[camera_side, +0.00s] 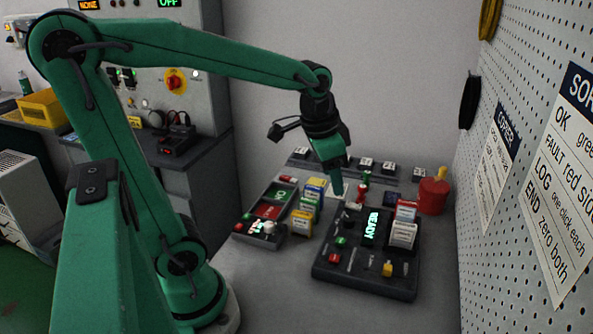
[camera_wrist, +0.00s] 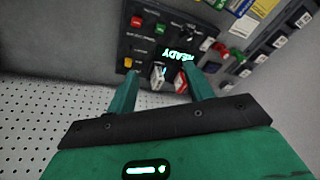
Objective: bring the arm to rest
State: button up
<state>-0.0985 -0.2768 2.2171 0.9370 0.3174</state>
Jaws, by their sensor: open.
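My gripper (camera_side: 337,186) hangs from my green arm over the bench, pointing down, above the gap between the two dark racks. In the wrist view its two green fingers (camera_wrist: 162,82) are apart, with nothing held between them. The READY display also shows beyond the fingers in the wrist view (camera_wrist: 177,57).
Yellow, blue and white modules (camera_side: 303,222) stand between the racks. A red pot (camera_side: 433,196) stands at the back right by the pegboard wall (camera_side: 480,262). Several small dark blocks line the bench's back edge. The bench front (camera_side: 290,300) is clear.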

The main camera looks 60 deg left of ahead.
jog(key=s+d+r+n+t, duration=0.1)
jog(key=s+d+n+t, duration=0.1)
jog(key=s, duration=0.7)
jog(key=shift+d+r+n+t, duration=0.2)
jog(key=shift+d+n+t, duration=0.1)
jog(key=shift+d, duration=0.25)
